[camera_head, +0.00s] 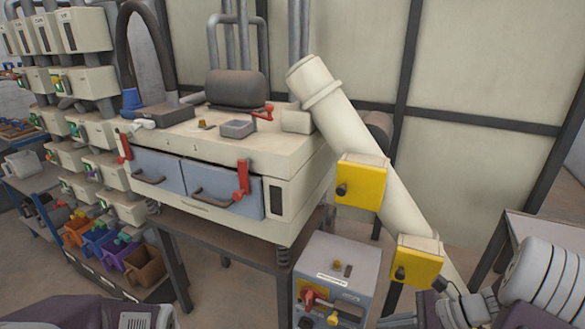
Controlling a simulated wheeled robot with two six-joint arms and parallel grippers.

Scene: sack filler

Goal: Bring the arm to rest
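Neither gripper's fingers can be made out. A dark purple and pale part of my own body shows at the bottom left edge, and similar dark parts show at the bottom right. The frame cuts them off, so the arms' poses and whatever the grippers hold are hidden. No arm reaches over the cream machine (270,168) in the middle. Its two blue-grey drawers (228,190) look shut, with red levers beside them.
A cream slanted pipe (375,150) with yellow boxes (361,181) runs down right of the machine. A grey control box (337,262) stands below it. Coloured bins (103,240) line a shelf at left. A table (545,228) stands at right. Some floor shows at lower left.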

